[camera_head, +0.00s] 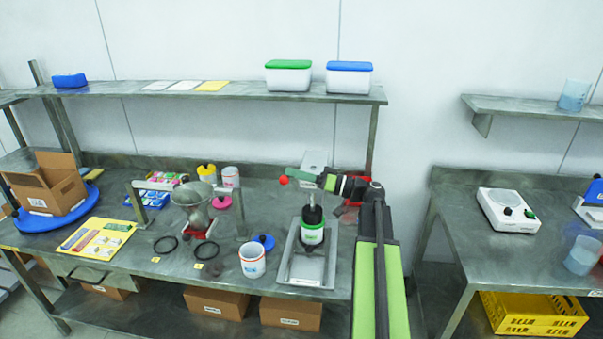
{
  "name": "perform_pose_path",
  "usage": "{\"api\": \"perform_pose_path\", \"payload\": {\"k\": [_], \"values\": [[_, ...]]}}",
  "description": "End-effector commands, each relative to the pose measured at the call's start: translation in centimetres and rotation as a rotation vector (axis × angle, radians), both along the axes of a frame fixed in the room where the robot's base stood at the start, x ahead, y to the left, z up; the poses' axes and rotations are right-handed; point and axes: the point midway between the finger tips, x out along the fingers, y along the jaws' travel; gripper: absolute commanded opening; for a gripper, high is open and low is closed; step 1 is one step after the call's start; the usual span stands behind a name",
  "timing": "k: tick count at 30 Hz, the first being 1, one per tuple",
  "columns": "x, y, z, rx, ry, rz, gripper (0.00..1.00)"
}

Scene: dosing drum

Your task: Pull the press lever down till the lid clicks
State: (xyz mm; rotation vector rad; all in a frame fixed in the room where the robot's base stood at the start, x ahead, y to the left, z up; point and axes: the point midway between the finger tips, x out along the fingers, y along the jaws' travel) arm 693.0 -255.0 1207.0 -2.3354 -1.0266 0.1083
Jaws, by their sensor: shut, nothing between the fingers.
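The press stands on the middle bench, with a grey metal base plate (291,270) and a pale block-like head (314,158) at the back. A white jar with a green band (312,236) stands upright on the plate, under a dark plunger (313,213). A red ball knob (284,180), seemingly the press lever's end, shows just left of my gripper (293,175). The lever's bar is hidden, and the lid is not clear.
A funnel on a stand (193,199) is farther left. A shelf (220,94) with white tubs runs above. A gap separates the right bench (465,215).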

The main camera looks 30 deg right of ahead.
Motion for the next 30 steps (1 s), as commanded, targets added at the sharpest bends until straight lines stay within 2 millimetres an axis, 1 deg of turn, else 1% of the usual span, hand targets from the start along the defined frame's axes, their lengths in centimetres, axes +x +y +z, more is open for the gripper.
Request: {"api": "perform_pose_path", "payload": {"k": [1, 5, 7, 8, 11, 14, 15, 16, 17, 18, 22, 27, 30], "values": [[-0.4, 1.3, -1.0, -0.027, 0.018, 0.035, 0.0], [-0.4, 1.3, -1.0, -0.026, 0.018, 0.036, 0.0], [-0.3, 1.2, -0.7, -0.025, 0.017, 0.034, 0.0], [-0.3, 1.1, -0.4, -0.023, 0.016, 0.033, 0.0], [0.3, 0.6, 1.3, -0.016, 0.012, 0.028, 0.0], [1.1, -0.5, 3.9, -0.001, 0.001, 0.014, 0.0], [0.9, -1.2, 3.9, 0.003, -0.001, 0.007, 0.0], [0.0, -2.1, 3.0, 0.003, -0.001, 0.004, 0.0], [-0.7, -2.8, 2.7, 0.004, -0.001, 0.002, 0.0], [-1.5, -3.7, 2.6, 0.004, -0.001, 0.0, 0.0], [-3.6, -6.1, 2.3, 0.004, -0.002, -0.001, 0.0], [-5.3, -7.9, 2.1, 0.005, -0.003, 0.0, 0.0], [-5.7, -8.3, 2.1, 0.006, -0.003, 0.0, 0.0]]}}
